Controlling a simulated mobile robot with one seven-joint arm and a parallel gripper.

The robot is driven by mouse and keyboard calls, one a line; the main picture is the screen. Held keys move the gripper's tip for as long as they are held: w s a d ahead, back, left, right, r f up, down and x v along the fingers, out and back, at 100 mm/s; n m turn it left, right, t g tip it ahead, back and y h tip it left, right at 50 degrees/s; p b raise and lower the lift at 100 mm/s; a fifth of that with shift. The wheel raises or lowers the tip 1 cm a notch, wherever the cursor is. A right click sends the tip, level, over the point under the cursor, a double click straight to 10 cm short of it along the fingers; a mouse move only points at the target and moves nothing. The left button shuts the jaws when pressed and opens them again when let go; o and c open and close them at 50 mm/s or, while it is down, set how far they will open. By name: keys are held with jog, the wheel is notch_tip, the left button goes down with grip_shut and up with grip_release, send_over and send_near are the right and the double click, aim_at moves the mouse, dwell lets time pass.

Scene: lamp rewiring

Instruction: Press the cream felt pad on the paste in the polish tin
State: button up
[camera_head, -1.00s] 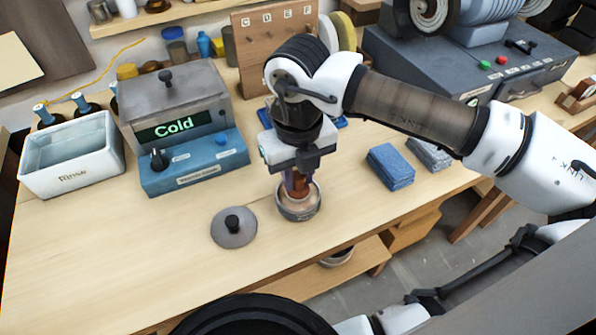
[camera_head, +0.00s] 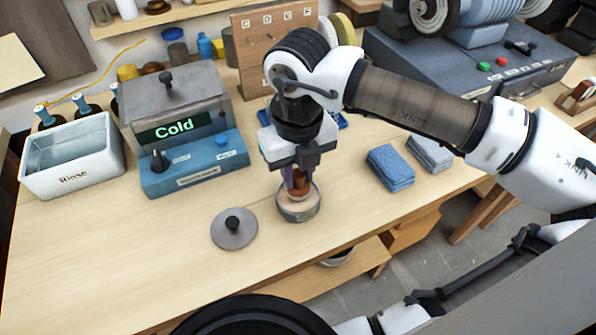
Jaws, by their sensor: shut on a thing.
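The polish tin (camera_head: 298,213) is a round metal tin standing open on the workbench, below my gripper. My gripper (camera_head: 298,180) points down over it and is shut on a brown handle (camera_head: 300,187). The handle's lower end is inside the tin's rim; a pale round surface (camera_head: 290,206) shows there, and I cannot tell whether it is the cream felt pad or the paste. Any contact between pad and paste is hidden. A grey round lid (camera_head: 234,229) with a black knob lies on the bench to the left of the tin.
A white Rinse basin (camera_head: 75,178) and a blue heater box (camera_head: 195,172) with a grey "Cold" tank stand at left. Blue cloths (camera_head: 390,168) lie to the right. A grey machine (camera_head: 480,75) stands behind. The bench's front left is clear.

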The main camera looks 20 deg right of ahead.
aim_at(298, 173)
jog(key=shift+r+p, duration=1.15)
jog(key=shift+r, duration=1.7)
notch_tip(298, 173, up, 2)
jog(key=shift+r+p, duration=0.1)
jog(key=shift+p, duration=1)
